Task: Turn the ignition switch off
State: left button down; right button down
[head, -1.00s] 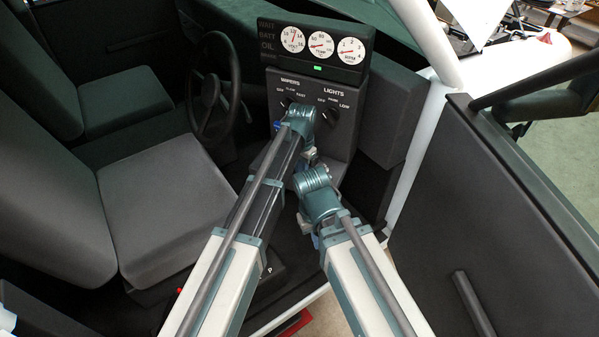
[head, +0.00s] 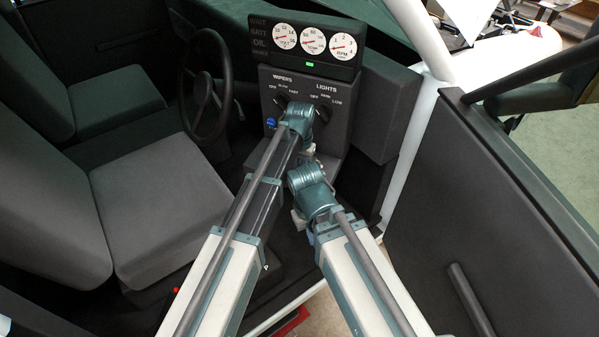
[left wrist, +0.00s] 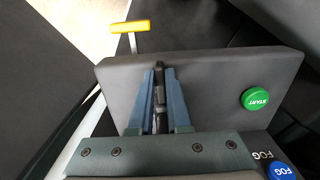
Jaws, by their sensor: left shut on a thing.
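In the left wrist view my left gripper (left wrist: 158,100) has its two blue fingers closed on a narrow dark switch handle (left wrist: 159,75), apparently the ignition switch. It stands on a grey panel (left wrist: 215,75) beside a green START button (left wrist: 255,99). The fingers hide most of the switch and any markings around it. In the head view my left wrist covers the switch and the gripper. My right wrist (head: 312,185) is just below and to the right of it; its fingers are hidden.
The dash holds three round gauges (head: 313,40), a WIPERS knob (head: 282,102), a LIGHTS knob (head: 323,113) and a blue button (head: 270,123). The steering wheel (head: 208,100) is at left. The open door (head: 480,210) bounds the right. A yellow-handled lever (left wrist: 131,27) stands beyond the panel.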

dwell(0.3)
pick_arm(q)
jog(key=c, duration=0.9)
grip_release()
jog(key=shift+r, duration=0.1)
notch_tip(320, 180, up, 14)
jog(key=p, duration=1.3)
jog(key=shift+p, duration=0.4)
jog(key=shift+f, duration=0.2)
